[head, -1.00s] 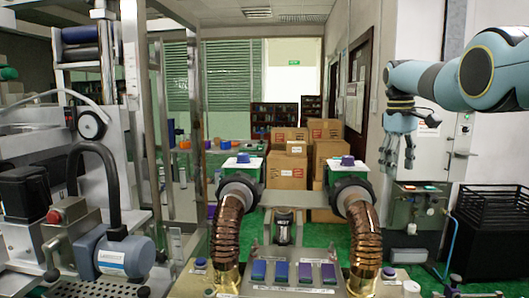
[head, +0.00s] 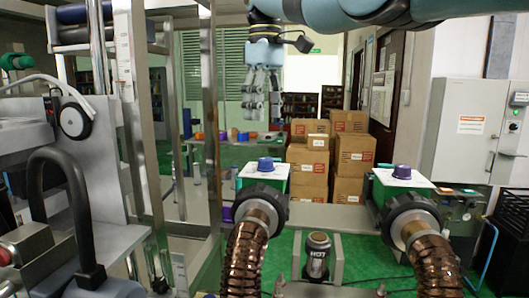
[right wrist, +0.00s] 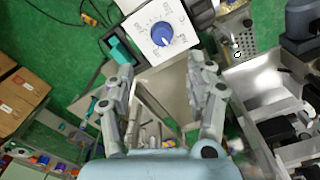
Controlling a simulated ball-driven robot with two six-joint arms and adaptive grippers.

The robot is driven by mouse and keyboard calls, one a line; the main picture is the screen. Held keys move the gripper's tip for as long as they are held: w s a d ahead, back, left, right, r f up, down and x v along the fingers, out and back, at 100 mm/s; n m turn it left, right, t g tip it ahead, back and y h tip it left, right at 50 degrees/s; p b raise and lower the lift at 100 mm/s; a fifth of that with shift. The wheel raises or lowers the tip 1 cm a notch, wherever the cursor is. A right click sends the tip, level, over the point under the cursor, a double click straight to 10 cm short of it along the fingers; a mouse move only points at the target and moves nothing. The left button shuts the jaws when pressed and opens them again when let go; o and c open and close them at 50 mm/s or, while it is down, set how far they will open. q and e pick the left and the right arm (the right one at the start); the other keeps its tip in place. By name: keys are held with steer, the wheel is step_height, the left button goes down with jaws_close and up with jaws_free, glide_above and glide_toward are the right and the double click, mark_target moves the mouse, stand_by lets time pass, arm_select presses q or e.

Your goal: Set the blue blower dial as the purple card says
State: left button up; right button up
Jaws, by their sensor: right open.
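The blue blower dial (head: 266,164) sits on a white plate on top of the left green blower box (head: 277,180). In the right wrist view the blue dial (right wrist: 162,33) shows on its white face with printed marks around it, beyond the fingertips. A purple dial (head: 402,171) sits on the right blower box. My right gripper (head: 264,108) hangs pointing down above and behind the blue dial, apart from it. It is open and empty, and its two fingers (right wrist: 162,80) spread below the dial in the right wrist view. The purple card is not clearly seen. My left gripper is out of view.
Two ribbed copper hoses (head: 246,255) with black collars run from the boxes. A can marked HOT (head: 317,256) stands between them. Cardboard boxes (head: 354,160) are stacked behind. A metal frame (head: 133,110) and machine stand at left.

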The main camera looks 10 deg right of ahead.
steer(key=p, duration=0.1)
glide_above(266, 158)
steer(key=f, duration=0.5)
steer(key=shift+s+f, duration=0.2)
steer(key=shift+s, duration=0.15)
steer(key=f, duration=0.2)
steer(key=f+p, duration=0.1)
steer(key=shift+w, duration=0.25)
steer(key=shift+f, duration=0.7)
steer(key=shift+s+f, duration=0.1)
steer(key=shift+f, duration=0.05)
steer(key=shift+c, duration=1.6)
jaws_close()
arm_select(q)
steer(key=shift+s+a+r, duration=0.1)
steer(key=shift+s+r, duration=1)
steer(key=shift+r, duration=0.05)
